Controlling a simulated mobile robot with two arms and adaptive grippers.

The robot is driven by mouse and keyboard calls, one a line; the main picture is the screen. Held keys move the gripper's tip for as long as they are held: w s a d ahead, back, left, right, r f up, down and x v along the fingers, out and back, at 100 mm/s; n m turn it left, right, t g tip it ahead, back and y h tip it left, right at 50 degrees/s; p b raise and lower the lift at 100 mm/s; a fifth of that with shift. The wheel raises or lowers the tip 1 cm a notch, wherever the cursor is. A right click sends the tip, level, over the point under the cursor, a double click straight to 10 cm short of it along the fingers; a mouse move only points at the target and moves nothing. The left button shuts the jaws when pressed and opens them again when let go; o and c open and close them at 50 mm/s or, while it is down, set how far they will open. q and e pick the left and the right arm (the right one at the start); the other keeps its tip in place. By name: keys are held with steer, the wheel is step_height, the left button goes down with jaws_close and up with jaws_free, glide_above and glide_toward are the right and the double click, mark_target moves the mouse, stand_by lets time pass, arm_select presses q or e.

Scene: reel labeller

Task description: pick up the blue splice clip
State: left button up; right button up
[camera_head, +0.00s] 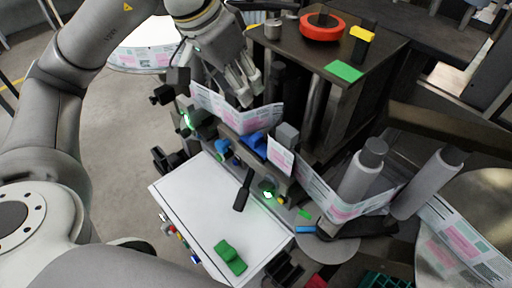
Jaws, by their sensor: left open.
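A blue piece (256,144), which looks like the blue splice clip, sits on the labeller (283,181) beside the printed label web (236,112). A smaller blue part (223,150) shows to its left, so I cannot be fully sure which is the clip. My left gripper (245,91) comes down from the top with its fingers apart and nothing between them. It appears above and behind the label web, up-picture from the blue piece and apart from it. My right gripper is not in view.
A green clip (230,257) lies on the white panel (196,205). Grey rollers (362,172) and a large reel (462,225) stand at right.

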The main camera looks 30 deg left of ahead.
arm_select(q)
steer(key=b, duration=0.5)
glide_toward(259, 134)
steer(key=r, duration=0.2)
steer(key=x, duration=0.5)
steer(key=shift+a+f+p, duration=0.35)
steer(key=shift+f, duration=0.1)
steer(key=shift+w+d+f+p, duration=0.15)
steer(key=shift+d+f+p, duration=0.1)
steer(key=shift+f+p, duration=0.4)
steer(key=p+x, duration=0.1)
steer(key=x, duration=0.2)
steer(key=shift+d+f, duration=0.1)
steer(key=shift+f, duration=0.05)
steer(key=shift+w+f, duration=0.1)
steer(key=shift+f, duration=0.25)
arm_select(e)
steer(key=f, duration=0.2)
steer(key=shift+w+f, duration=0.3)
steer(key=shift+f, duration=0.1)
arm_select(q)
jaws_close()
